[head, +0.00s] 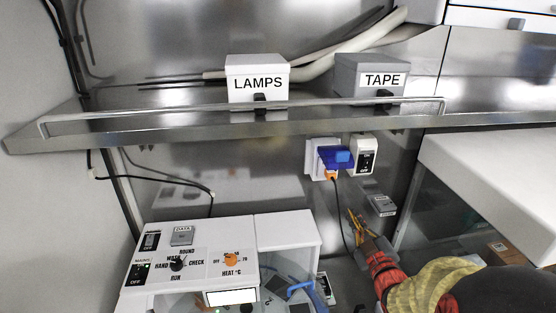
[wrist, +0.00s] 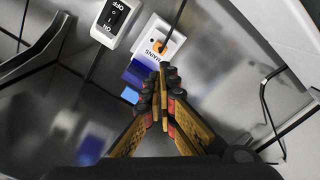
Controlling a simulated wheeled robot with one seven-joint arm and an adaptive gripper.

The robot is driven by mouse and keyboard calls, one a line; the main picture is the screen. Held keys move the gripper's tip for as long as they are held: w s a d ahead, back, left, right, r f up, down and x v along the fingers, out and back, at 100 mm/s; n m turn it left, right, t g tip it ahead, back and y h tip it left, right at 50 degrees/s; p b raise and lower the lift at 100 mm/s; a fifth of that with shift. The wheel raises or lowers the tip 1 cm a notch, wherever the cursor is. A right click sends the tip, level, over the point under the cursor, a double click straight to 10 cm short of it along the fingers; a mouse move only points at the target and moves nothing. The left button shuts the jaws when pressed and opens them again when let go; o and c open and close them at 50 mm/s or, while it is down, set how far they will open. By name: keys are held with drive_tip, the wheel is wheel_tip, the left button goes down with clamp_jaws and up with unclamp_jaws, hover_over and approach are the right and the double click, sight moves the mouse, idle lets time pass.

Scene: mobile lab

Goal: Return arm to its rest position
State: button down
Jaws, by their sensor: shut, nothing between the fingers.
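My gripper (head: 356,216) is at the lower right of the head view, with its orange-brown fingers pointing up. The fingers are closed together and hold nothing. In the wrist view my gripper (wrist: 161,75) points toward the back wall, its fingertips just below the white socket. The arm comes in from the lower right corner of the head view, with red and black links and a yellow sleeve-like part.
A socket (head: 313,158) with a blue block (head: 340,157) and an orange plug (head: 332,176) is on the wall. Beside it is a switch (head: 364,146). Above is a shelf (head: 180,127) with LAMPS (head: 257,68) and TAPE (head: 360,68) boxes. A control panel (head: 205,247) stands lower left.

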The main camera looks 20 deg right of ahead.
drive_tip(key=s+d+f+m+g+h+b, duration=0.1)
drive_tip(key=s+d+f+m+g+b, duration=0.15)
drive_tip(key=s+f+m+g, duration=0.8)
drive_tip(key=s+a+f+n+y+b, duration=0.2)
drive_tip(key=a+b, duration=0.4)
drive_tip(key=a, duration=0.3)
drive_tip(key=s+a+f+n+g+y+b, duration=0.1)
drive_tip(key=s+a+f+n+b, duration=0.1)
drive_tip(key=a+b, duration=0.4)
drive_tip(key=s+a+f+n+y+b, duration=0.2)
drive_tip(key=a+b, duration=0.4)
drive_tip(key=a, duration=0.8)
drive_tip(key=s+f, duration=0.1)
drive_tip(key=s, duration=0.1)
drive_tip(key=shift+s+f+y, duration=0.3)
drive_tip(key=shift+s+f, duration=0.05)
drive_tip(key=shift+f, duration=0.05)
